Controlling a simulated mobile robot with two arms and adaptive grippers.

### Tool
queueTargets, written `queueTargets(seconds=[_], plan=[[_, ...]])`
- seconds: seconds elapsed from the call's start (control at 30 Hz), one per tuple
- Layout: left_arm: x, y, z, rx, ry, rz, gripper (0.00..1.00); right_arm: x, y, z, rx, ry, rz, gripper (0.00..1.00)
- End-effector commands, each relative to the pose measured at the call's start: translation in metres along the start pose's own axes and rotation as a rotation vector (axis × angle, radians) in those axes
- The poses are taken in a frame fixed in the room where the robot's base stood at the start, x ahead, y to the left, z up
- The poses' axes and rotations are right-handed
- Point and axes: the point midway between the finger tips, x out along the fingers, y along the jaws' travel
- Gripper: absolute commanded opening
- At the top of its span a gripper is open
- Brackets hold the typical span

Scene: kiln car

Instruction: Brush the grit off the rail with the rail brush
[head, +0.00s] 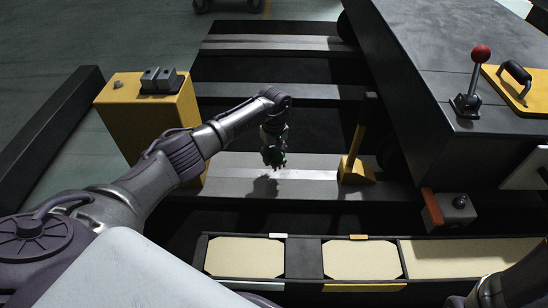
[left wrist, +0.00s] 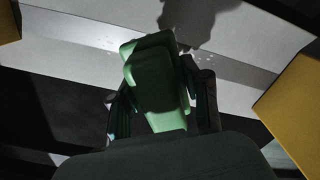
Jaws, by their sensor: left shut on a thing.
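My left gripper (head: 273,158) is shut on the green rail brush, above the near rail (head: 310,174). In the left wrist view the rail brush (left wrist: 153,80) shows as a green block between the two fingers of the left gripper (left wrist: 162,110). Its bristles are not clear to see. The rail (left wrist: 80,30) runs across behind it as a pale strip, with a dark shadow on it. Small white specks of grit (left wrist: 202,55) lie on the rail near the brush. The brush looks apart from the rail. My right gripper is not in view.
A yellow box (head: 150,118) stands at left. A dark tray (head: 303,262) with beige panels lies in front. The dark kiln car (head: 440,60) fills the right.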

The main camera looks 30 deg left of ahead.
Motion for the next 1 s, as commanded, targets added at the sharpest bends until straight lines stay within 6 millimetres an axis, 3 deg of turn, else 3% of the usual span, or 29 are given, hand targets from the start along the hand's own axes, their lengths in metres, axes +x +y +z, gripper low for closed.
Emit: queueTargets(seconds=[0.37,0.8,1.0], plan=[[-0.001,0.0,0.001,0.002,0.001,0.0,0.0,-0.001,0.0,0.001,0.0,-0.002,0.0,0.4],[0.044,0.0,0.001,0.001,0.0,-0.001,0.0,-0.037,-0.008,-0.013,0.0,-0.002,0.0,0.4],[0.052,0.001,0.001,0.0,0.0,0.001,0.0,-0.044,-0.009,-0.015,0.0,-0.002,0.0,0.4]])
